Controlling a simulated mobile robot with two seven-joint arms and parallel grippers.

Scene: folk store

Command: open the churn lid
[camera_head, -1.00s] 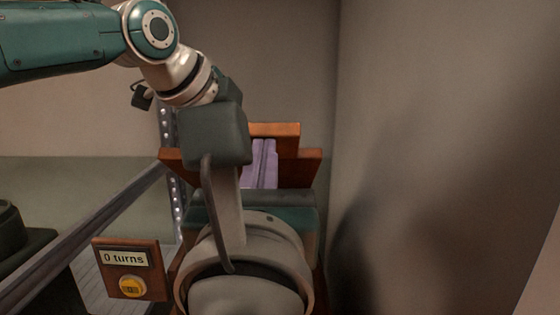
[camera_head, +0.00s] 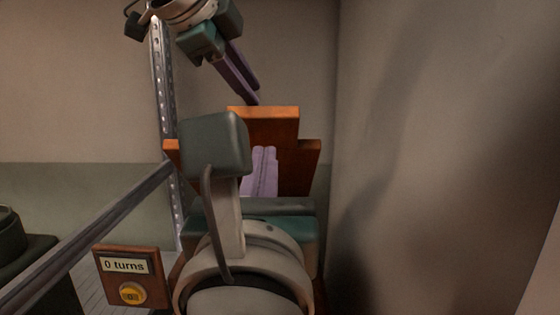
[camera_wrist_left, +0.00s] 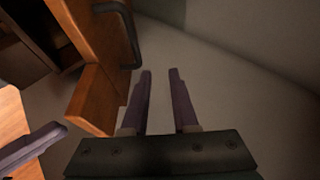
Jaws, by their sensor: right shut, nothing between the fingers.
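The orange-brown wooden churn (camera_head: 300,160) stands ahead of me in the head view, largely hidden behind my right arm. Its raised wooden top part (camera_head: 270,113) shows above the right gripper. In the left wrist view a wooden panel (camera_wrist_left: 90,95) carries a dark bent handle (camera_wrist_left: 130,35); I cannot tell whether this is the lid. My left gripper (camera_head: 254,95) is above the churn, pointing down and right. Its two purple fingers are apart and empty in the left wrist view (camera_wrist_left: 160,72). My right gripper (camera_head: 264,150) is shut and empty against the view of the churn's front.
A small wooden plate reading "0 turns" (camera_head: 125,266) with a yellow knob (camera_head: 131,293) is at lower left. A perforated metal post (camera_head: 164,90) and a slanted dark rail (camera_head: 85,235) stand left of the churn. A bare wall (camera_head: 450,150) closes the right side.

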